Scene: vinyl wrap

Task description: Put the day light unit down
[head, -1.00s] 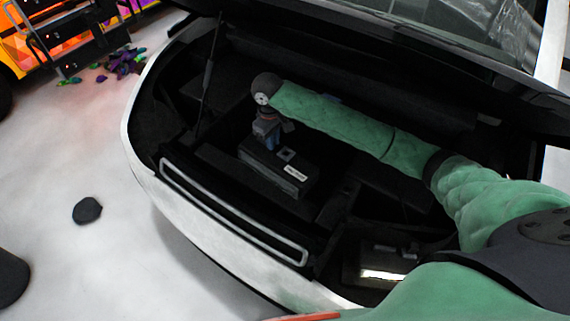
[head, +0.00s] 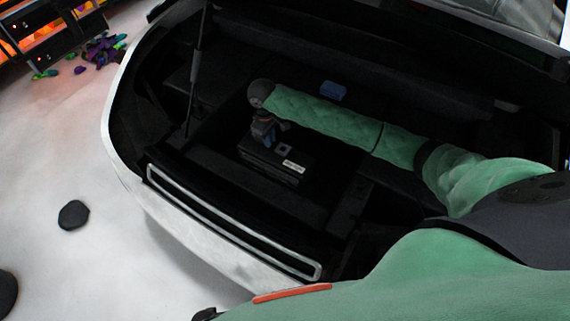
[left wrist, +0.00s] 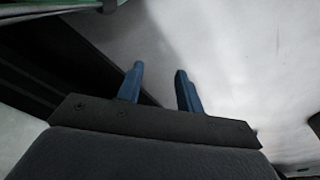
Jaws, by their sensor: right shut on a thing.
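The day light unit (head: 278,163) is a dark box with a small white label on its top right edge. It is inside the open front compartment of a white car, low in the recess; I cannot tell whether it touches the floor. My right gripper (head: 262,138) is over its left part and shut on it; the green arm reaches in from the right. In the left wrist view my left gripper (left wrist: 159,86) shows two blue fingers apart, with nothing between them.
The car's white bumper with a light-edged slot (head: 225,225) forms the near rim. A thin strut (head: 197,75) stands at the compartment's left. A small blue object (head: 333,91) lies behind the arm. Dark lumps (head: 74,214) and a colourful pile (head: 102,48) are on the pale floor.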

